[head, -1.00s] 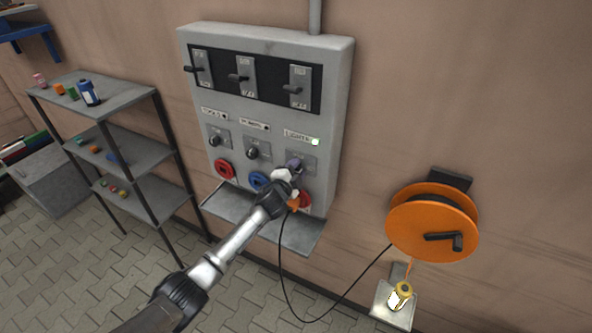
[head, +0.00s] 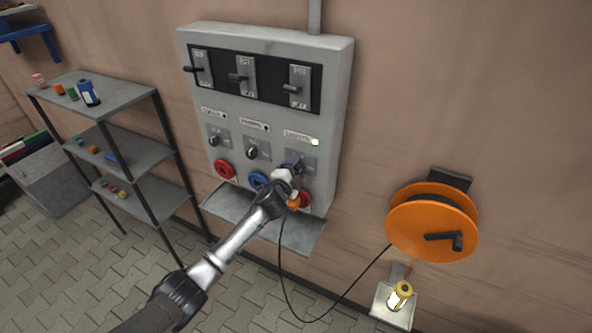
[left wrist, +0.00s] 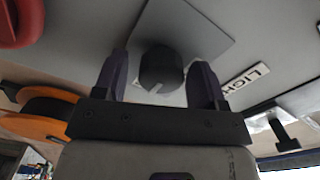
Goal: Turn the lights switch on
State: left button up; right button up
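The lights switch is a dark round knob (left wrist: 160,67) on a grey plate in the left wrist view, with a white pointer mark. A label starting "LIGH" (left wrist: 246,78) is beside it. In the head view the label and a lit pale green lamp (head: 315,142) are just above it, and my gripper hides the knob. My left gripper (head: 291,163) is at the knob. In the left wrist view its two purple fingers (left wrist: 160,82) stand on either side of the knob, open, with narrow gaps. My right gripper is in neither view.
The grey panel (head: 262,117) also has three levers on top, two other knobs, and red and blue sockets below. A sloping grey ledge (head: 229,205) juts out beneath. An orange cable reel (head: 425,217) hangs at right; a black cable loops below the panel. Shelves (head: 120,100) stand at left.

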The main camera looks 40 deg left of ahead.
pick_arm(q)
jog(key=s+d, duration=0.2)
jog(key=s, duration=1.1)
jog(key=shift+s+d, duration=0.3)
dwell(0.5)
